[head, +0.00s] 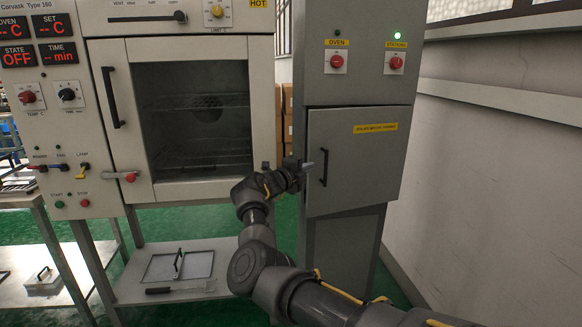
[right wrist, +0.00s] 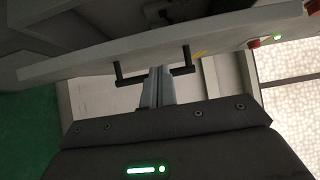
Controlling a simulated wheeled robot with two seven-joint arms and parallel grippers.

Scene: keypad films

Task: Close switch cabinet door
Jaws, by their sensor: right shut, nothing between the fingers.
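The grey switch cabinet (head: 359,50) stands right of the oven. Its door (head: 365,150) carries a yellow label and a black vertical bar handle (head: 323,168) near its left edge. The door looks slightly ajar, its handle side standing out from the cabinet; the right wrist view shows a gap behind the door panel (right wrist: 90,60). My right gripper (head: 309,166) is shut and empty at the door's left edge, beside the handle. In the right wrist view its fingers (right wrist: 157,86) are together in front of the handle (right wrist: 183,62); I cannot tell whether they touch it. My left gripper is out of view.
An oven (head: 196,110) with a glass door stands on the left. A metal table (head: 130,290) below it holds a framed tray (head: 180,266) and a fork-like tool (head: 180,290). A pale wall (head: 490,170) bounds the right side. The green floor shows between them.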

